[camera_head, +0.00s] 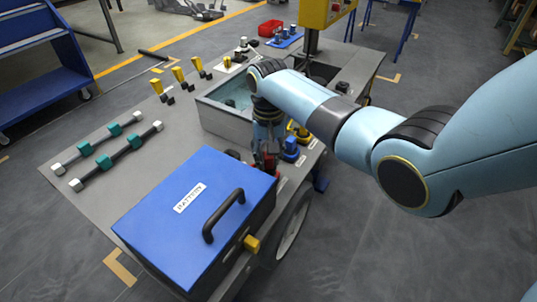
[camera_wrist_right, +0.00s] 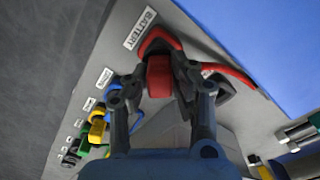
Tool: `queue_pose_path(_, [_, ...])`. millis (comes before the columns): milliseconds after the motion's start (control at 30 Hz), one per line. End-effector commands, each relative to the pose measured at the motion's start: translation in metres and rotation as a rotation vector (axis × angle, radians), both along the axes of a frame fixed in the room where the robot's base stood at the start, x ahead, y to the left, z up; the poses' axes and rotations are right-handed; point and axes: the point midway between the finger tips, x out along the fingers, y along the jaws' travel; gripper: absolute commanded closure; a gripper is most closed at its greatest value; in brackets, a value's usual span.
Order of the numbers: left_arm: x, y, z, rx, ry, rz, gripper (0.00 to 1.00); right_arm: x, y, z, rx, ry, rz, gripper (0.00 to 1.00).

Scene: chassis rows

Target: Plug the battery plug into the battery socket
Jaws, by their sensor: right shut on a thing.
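The red battery plug (camera_wrist_right: 159,78) is between the fingers of my right gripper (camera_wrist_right: 163,92), which is shut on it. In the head view my right gripper (camera_head: 267,150) reaches down beside the battery box, its fingers partly hidden by the arm. The battery socket (camera_wrist_right: 158,40) shows a red rim just beyond the plug, next to the BATTERY label (camera_wrist_right: 141,28). The plug overlaps the socket in the wrist view; I cannot tell how far it sits in it. A red cable (camera_wrist_right: 229,70) runs to the right behind the fingers. My left gripper is not in view.
The blue battery box (camera_head: 165,225) with a black handle stands close by on the grey chassis (camera_head: 110,165). Other coloured connectors, such as a yellow one (camera_wrist_right: 97,127), line the row. An open grey bin (camera_head: 222,122) lies behind. Rods with green clamps lie at left.

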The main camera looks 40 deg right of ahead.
Motion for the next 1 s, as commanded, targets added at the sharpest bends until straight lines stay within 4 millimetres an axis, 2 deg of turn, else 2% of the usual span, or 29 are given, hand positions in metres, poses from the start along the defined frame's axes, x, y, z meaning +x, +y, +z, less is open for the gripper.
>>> queue_pose_path(1000, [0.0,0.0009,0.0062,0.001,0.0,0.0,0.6,-0.0004,0.0002,-0.0009,0.0,0.0,0.0,1.0])
